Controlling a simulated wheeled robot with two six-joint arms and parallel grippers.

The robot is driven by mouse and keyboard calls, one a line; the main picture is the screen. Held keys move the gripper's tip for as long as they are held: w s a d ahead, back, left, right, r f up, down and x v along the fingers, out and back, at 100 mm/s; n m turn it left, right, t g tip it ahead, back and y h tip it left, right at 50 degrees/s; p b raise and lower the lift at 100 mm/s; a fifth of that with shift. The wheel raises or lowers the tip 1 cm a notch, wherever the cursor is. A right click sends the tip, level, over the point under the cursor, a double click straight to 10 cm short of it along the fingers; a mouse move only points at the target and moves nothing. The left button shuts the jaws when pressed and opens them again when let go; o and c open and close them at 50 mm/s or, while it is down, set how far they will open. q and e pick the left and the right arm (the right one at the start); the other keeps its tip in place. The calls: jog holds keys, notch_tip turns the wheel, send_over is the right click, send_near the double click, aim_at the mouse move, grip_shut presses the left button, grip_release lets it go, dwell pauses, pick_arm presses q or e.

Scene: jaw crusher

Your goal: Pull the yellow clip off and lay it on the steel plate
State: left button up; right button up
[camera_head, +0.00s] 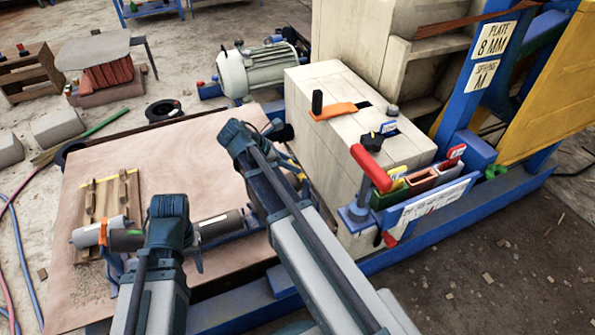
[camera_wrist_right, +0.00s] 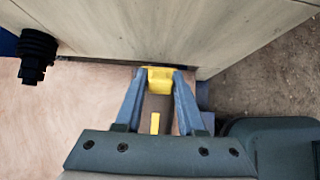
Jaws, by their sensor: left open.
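The yellow clip (camera_wrist_right: 160,85) is at the foot of a pale block wall in the right wrist view. My right gripper (camera_wrist_right: 160,74) has its fingertips on both sides of the clip and looks closed on it. In the head view my right wrist hides most of that gripper beside the pale block. My left gripper (camera_head: 158,262) is low over the brown sheet, near a grey cylinder, its fingers partly hidden by my arm. I cannot tell for certain which surface is the steel plate; a flat grey plate (camera_head: 93,49) lies over a reddish stack at the back left.
A second yellow piece (camera_wrist_right: 155,123) shows between my right fingers. The pale block (camera_head: 333,125) carries an orange clamp (camera_head: 335,111). A red-handled tool (camera_head: 370,168) stands at its near corner. A wooden pallet (camera_head: 100,203) lies left. The brown sheet (camera_head: 190,145) has bare room.

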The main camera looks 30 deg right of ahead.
grip_shut()
jog(key=shift+r, duration=0.15)
jog(key=shift+d+r+p+v, duration=0.15)
jog(key=shift+p+v, duration=0.75)
jog(key=shift+v, duration=0.05)
jog(key=shift+d+r+p+v, duration=0.15)
jog(key=shift+p+v, duration=0.7)
jog(key=shift+v, duration=0.1)
jog(key=shift+d+r+p+v, duration=0.15)
jog(key=shift+p+v, duration=0.75)
